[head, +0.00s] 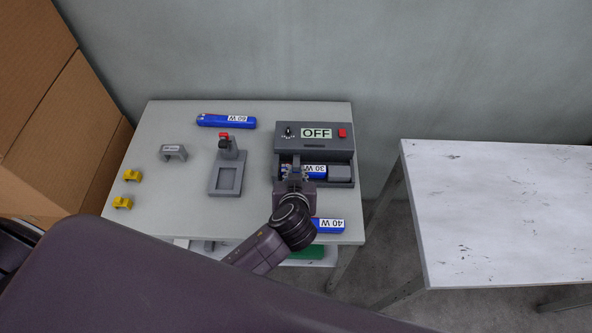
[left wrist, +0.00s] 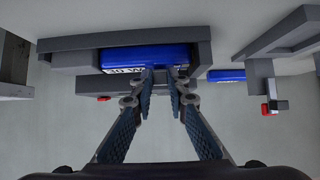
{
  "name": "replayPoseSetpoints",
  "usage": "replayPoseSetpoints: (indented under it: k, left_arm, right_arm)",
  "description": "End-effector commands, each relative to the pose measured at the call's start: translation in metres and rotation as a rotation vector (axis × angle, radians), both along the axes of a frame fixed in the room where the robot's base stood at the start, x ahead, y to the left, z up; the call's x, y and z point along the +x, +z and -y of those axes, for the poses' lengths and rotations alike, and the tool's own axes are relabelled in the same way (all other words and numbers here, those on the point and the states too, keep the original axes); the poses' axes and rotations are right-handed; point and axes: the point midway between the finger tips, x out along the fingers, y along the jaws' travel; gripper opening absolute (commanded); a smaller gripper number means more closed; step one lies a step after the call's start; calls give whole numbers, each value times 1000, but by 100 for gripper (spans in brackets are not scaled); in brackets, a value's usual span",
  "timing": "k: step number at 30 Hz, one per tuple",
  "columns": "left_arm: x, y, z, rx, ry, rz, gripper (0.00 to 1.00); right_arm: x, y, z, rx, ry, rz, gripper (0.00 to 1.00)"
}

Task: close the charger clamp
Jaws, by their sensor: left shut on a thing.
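The dark grey charger (head: 316,143) reads OFF and has a red button (head: 342,133). A blue 30 W battery (head: 317,171) lies in its front bay, with a grey block (head: 340,172) by its right end. My left gripper (head: 295,172) is over the left part of the bay. In the left wrist view its fingers (left wrist: 160,76) are close together in front of the battery (left wrist: 150,57), shut on a narrow part that looks like the charger clamp; the fingers mostly hide it. I cannot tell the clamp's exact position. My right gripper is not in view.
A grey fixture (head: 226,177) with a red-tipped post stands left of the charger. Blue 60 W (head: 211,121) and 40 W (head: 329,226) batteries, a grey bracket (head: 173,152) and two yellow pieces (head: 132,175) lie around. The right table (head: 500,215) is empty.

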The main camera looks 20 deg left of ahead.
Motion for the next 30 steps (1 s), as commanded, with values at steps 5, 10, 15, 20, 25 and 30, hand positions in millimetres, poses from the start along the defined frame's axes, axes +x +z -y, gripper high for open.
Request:
replayPoseSetpoints:
  k: [5, 10, 15, 20, 25, 30]
  left_arm:
    - [-4, -6, 0, -1, 1, -14, 0]
    - [-4, -6, 0, -1, 1, -14, 0]
    - [-3, -6, 0, -1, 2, -13, 24]
    - [-2, -4, 0, 0, 1, -8, 32]
    - [-2, -2, 0, -1, 1, -5, 32]
    - [-11, 4, 4, -4, 0, -5, 32]
  right_arm:
    - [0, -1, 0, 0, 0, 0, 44]
    - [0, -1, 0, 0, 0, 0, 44]
    - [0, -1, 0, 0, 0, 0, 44]
    - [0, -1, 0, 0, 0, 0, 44]
    - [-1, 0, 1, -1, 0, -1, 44]
    - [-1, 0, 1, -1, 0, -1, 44]
